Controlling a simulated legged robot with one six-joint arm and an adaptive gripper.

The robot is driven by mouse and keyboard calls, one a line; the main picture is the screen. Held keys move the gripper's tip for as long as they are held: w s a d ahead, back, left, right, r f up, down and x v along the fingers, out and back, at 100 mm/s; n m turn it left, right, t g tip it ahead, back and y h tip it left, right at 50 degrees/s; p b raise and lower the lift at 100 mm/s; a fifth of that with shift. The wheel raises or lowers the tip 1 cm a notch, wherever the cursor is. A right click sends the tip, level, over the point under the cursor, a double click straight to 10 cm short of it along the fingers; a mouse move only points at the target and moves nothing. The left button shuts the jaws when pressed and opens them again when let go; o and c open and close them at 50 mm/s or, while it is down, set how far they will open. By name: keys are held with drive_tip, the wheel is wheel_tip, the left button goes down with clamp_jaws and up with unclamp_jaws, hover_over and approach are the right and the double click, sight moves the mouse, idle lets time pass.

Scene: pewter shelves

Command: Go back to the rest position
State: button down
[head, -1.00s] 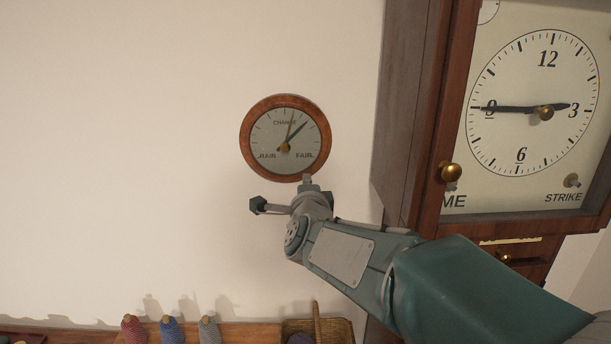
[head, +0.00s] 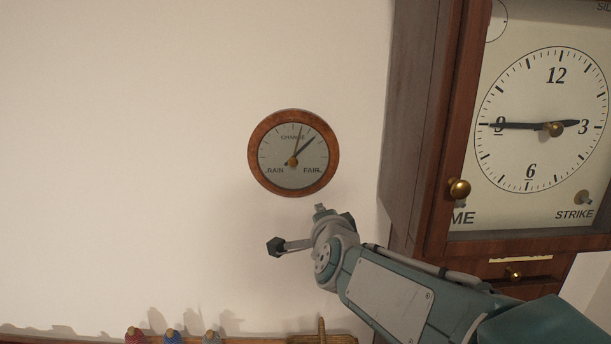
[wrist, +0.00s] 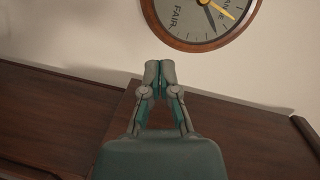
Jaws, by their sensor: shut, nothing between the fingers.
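My gripper (head: 320,210) is just below the round barometer in the head view, with my arm reaching in from the lower right. The wrist view shows my gripper (wrist: 160,66) with its fingertips together and nothing between them. The barometer (head: 256,155) has a wooden rim and a pale dial marked RAIN, CHANGE and FAIR, and hangs on the pale wall. Part of it also shows at the top of the wrist view (wrist: 190,44). My gripper is apart from the barometer in the head view.
A tall wooden clock (head: 415,130) stands close on the right, with a brass knob (head: 459,188) on its door. The wall at left is clear.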

drive_tip(key=s+d+f+n+g, duration=0.3)
drive_tip(key=s+d+f+n, duration=0.1)
drive_tip(key=s, duration=0.5)
drive_tip(key=s+d+f+n+g+h, duration=0.1)
drive_tip(key=s+d+f+n+g, duration=0.3)
drive_tip(key=s, duration=0.5)
drive_tip(key=s+d+f+n+g+h, duration=0.1)
drive_tip(key=s+d+f+n+g, duration=0.2)
drive_tip(key=s, duration=0.7)
drive_tip(key=f+n, duration=0.1)
drive_tip(key=n, duration=0.1)
drive_tip(key=shift+d+f+n+g, duration=0.3)
drive_tip(key=shift+d+f+n, duration=0.05)
drive_tip(key=shift+d+n, duration=0.05)
